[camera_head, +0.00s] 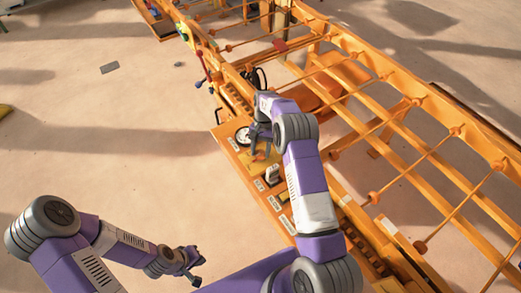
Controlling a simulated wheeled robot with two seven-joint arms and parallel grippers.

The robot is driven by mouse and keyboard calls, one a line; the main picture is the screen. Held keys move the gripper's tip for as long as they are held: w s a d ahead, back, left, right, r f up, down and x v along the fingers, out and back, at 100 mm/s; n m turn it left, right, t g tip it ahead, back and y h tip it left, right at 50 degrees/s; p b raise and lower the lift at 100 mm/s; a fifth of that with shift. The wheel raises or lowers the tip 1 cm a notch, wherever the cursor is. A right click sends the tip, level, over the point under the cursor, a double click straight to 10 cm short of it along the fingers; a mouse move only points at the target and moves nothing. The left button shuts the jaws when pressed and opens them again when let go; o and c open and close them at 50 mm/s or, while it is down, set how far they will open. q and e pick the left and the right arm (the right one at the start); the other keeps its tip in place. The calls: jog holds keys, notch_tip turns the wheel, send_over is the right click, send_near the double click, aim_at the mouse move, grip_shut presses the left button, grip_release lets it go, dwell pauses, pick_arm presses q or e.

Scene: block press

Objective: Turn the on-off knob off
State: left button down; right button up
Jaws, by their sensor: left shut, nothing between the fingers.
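The orange control panel (273,203) lies at the centre of the head view. A dark and grey knob-like part (272,174) stands on it; I cannot tell for certain that it is the on-off knob, nor read its setting. My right gripper (260,150) is over the panel, just beyond this part and close to a round white gauge (242,135). The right fingers are small and dark, so I cannot tell their opening or any contact. My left gripper (195,272) is shut and empty at the lower left, over the floor and away from the panel.
Pale labels (275,203) lie along the panel. A lever with a red end (199,83) juts out farther up the machine. The orange machine frame with rails (400,130) fills the right side. The sandy floor (110,110) at left is mostly clear.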

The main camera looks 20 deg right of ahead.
jog(key=o, duration=0.3)
jog(key=p+v, duration=0.1)
jog(key=v, duration=0.6)
jog(key=shift+r+p, duration=0.25)
jog(key=shift+p, duration=0.1)
jog(key=shift+w, duration=0.1)
